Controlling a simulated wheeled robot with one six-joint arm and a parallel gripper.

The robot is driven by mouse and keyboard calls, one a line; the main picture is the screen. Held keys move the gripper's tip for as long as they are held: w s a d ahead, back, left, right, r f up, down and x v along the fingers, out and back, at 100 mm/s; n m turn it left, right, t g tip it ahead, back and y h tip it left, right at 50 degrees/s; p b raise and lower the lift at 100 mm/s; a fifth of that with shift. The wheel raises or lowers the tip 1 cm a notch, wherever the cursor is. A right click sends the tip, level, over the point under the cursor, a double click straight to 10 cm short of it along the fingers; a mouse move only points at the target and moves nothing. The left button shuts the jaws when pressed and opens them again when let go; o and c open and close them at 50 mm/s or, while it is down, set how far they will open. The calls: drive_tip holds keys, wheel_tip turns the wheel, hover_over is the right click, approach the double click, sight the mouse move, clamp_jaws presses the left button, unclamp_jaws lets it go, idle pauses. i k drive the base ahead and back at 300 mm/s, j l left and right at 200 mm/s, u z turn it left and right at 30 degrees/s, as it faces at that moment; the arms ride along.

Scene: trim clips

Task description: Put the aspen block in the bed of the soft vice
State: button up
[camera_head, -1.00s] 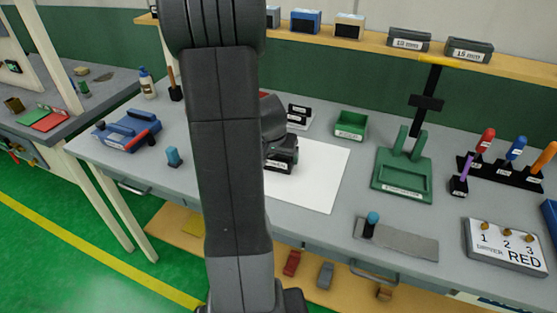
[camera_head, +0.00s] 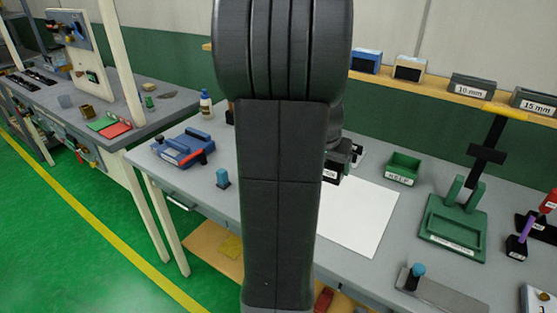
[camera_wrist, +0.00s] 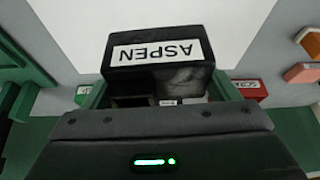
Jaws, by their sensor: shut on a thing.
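The aspen block (camera_wrist: 160,47) is dark with a white label reading ASPEN, seen upside down in the wrist view. My gripper (camera_wrist: 160,88) is shut on it. In the head view my gripper (camera_head: 340,158) is mostly hidden behind my arm, above the bench near the white sheet. A blue vice (camera_head: 183,150) with a red part, which looks like the soft vice, stands at the bench's left end, left of my gripper. Its bed is too small to make out clearly.
A white sheet (camera_head: 362,217) lies on the grey bench. A blue-topped peg (camera_head: 222,178) stands between my arm and the vice. A green bin (camera_head: 403,168) and a green fixture (camera_head: 455,225) stand to the right. A bottle (camera_head: 206,104) stands behind the vice.

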sight(188, 143)
drive_tip(key=i+j, duration=0.15)
drive_tip(key=j, duration=0.25)
drive_tip(key=i+j, duration=0.15)
drive_tip(key=j, duration=0.2)
drive_tip(key=i+j, duration=0.15)
drive_tip(key=j, duration=0.25)
drive_tip(key=i+j, duration=0.15)
drive_tip(key=j, duration=0.25)
drive_tip(key=i+j, duration=0.15)
drive_tip(key=j, duration=0.2)
drive_tip(key=i+j, duration=0.15)
drive_tip(key=j, duration=0.25)
